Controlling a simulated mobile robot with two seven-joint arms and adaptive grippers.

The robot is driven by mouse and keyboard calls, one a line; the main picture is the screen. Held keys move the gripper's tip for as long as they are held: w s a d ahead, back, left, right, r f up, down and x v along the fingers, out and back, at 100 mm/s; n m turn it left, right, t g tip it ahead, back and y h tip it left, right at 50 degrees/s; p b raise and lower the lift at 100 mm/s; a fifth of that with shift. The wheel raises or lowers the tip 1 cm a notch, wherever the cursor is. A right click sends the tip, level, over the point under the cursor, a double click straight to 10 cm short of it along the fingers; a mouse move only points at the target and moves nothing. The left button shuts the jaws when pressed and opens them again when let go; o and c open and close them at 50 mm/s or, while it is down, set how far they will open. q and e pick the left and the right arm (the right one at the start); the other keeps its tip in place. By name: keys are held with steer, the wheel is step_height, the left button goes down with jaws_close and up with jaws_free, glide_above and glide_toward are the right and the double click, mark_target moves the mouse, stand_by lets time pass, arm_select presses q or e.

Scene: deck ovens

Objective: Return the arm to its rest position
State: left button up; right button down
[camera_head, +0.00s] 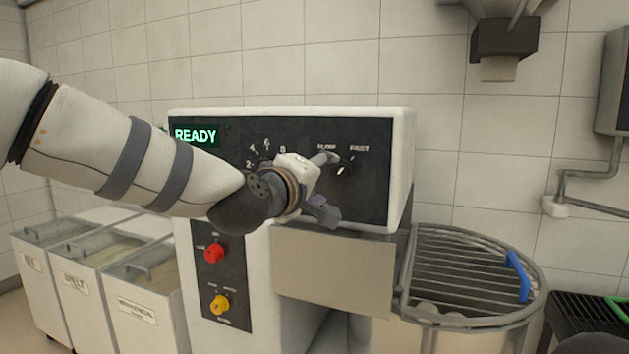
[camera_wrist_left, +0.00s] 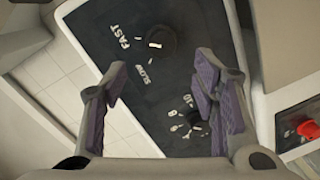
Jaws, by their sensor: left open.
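My left arm reaches in from the left in the head view, and my left gripper (camera_head: 327,186) is in front of the mixer's dark control panel (camera_head: 376,190). In the left wrist view the gripper (camera_wrist_left: 160,75) has its purple-padded fingers wide apart with nothing between them. The black SLOW/FAST knob (camera_wrist_left: 158,43) shows beyond the fingertips; it also shows in the head view (camera_head: 345,168), just right of the upper finger. I cannot tell how far off the panel the fingers are. A numbered dial (camera_wrist_left: 190,118) shows low in the wrist view; my gripper mostly hides it in the head view.
A green READY display (camera_head: 196,135) is lit. Red (camera_head: 214,253) and yellow (camera_head: 219,305) knobs sit below my forearm. A bowl guard (camera_head: 465,270) with a blue handle (camera_head: 517,275) stands at right. Lidded bins (camera_head: 140,308) stand at left. The space above the mixer is free.

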arm_select(q)
steer(key=v, duration=0.3)
steer(key=shift+f, duration=0.1)
steer(key=s+a+f+m+g+y, duration=0.1)
steer(key=s+a+f+g, duration=0.3)
steer(key=f, duration=0.8)
steer(key=s+f+m+g+y, duration=0.15)
steer(key=s+f, duration=0.35)
steer(key=f, duration=0.8)
steer(key=s+a+f+m+g, duration=0.1)
steer(key=s+a+f+g, duration=0.3)
steer(key=f, duration=0.8)
steer(key=s+a+f+m+g+y, duration=0.1)
steer(key=s+a+f+g, duration=0.1)
steer(key=s+f, duration=0.65)
steer(key=s+a+f+m+g+y, duration=0.15)
steer(key=s+f, duration=0.25)
steer(key=s, duration=0.9)
steer(key=s+a+m+g, duration=0.1)
steer(key=s+a+g, duration=0.1)
steer(key=s, duration=0.7)
steer(key=s+a+f+m+g, duration=0.1)
steer(key=s+a+g, duration=0.2)
steer(key=s, duration=0.6)
steer(key=shift+a+f+g+y, duration=0.3)
steer(key=shift+a+y, duration=0.1)
steer(key=shift+a, duration=0.45)
